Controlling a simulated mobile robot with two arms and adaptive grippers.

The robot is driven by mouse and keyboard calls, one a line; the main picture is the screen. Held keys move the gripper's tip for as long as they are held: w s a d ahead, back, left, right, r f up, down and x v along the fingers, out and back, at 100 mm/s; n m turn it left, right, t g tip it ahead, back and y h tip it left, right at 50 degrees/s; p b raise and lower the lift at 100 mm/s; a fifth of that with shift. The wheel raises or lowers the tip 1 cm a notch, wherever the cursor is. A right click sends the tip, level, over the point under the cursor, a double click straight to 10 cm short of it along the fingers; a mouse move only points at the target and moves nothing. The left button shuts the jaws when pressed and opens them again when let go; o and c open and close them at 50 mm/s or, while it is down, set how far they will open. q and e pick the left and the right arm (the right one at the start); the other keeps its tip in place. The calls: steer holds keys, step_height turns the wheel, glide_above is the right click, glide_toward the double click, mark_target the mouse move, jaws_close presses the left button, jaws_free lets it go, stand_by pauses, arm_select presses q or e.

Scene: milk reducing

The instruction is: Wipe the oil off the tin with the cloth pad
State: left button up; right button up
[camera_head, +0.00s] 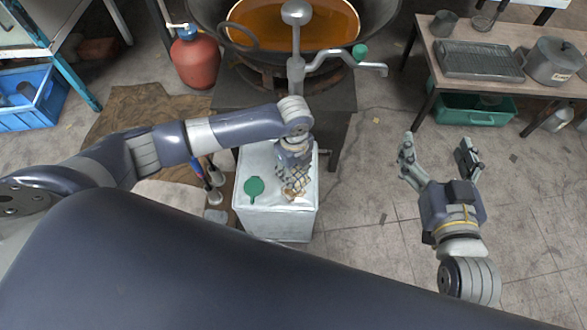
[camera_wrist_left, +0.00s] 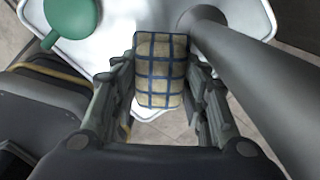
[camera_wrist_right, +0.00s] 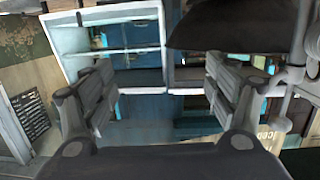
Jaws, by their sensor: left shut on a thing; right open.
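The white square tin (camera_head: 275,222) stands on the floor in the middle of the head view, below the wok stand. A green cap (camera_head: 254,187) sits on its top at the left. My left gripper (camera_head: 291,160) is over the right part of the tin top. It is shut on the cloth pad (camera_wrist_left: 160,70), a beige pad with blue checks, seen between its fingers in the left wrist view. A small brownish patch (camera_head: 293,194) shows by the pad; I cannot tell whether it is oil. My right gripper (camera_head: 437,150) is open and empty, well right of the tin.
A grey tube (camera_wrist_left: 235,60) passes close to the pad at the right. Behind the tin is a wok of oil (camera_head: 275,25) with a metal hand crank (camera_head: 340,55). A red gas cylinder (camera_head: 195,60) stands back left, a table (camera_head: 425,55) back right. Floor right of the tin is clear.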

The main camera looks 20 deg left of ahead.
arm_select(q)
steer(key=shift+w+d+f, duration=0.15)
steer(key=shift+w, duration=0.1)
arm_select(e)
steer(key=shift+r, duration=0.3)
